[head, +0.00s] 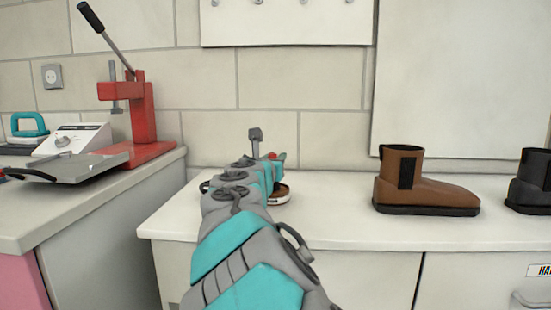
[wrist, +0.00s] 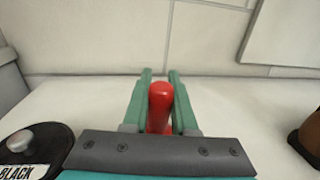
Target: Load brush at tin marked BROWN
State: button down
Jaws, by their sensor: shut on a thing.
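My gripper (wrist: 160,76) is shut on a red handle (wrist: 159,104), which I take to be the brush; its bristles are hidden. In the head view my gripper (head: 274,160) is over the white counter, with a bit of red between its fingers. A round tin with a brown top and pale side (head: 281,195) stands just below and beyond it, partly hidden by my arm; its marking is not legible. A dark lidded tin marked BLACK (wrist: 32,145) stands left of my gripper in the wrist view.
A brown boot (head: 425,190) stands on the white counter (head: 340,225) to the right, with a dark boot (head: 530,185) beyond. A red press (head: 140,115) stands on the left counter. The counter between tin and brown boot is clear.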

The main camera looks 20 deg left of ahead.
jog(key=shift+f+p, duration=0.3)
jog(key=shift+f, duration=0.2)
dwell(2.2)
jog(key=shift+r, duration=0.1)
notch_tip(320, 180, up, 7)
jog(key=p, duration=0.8)
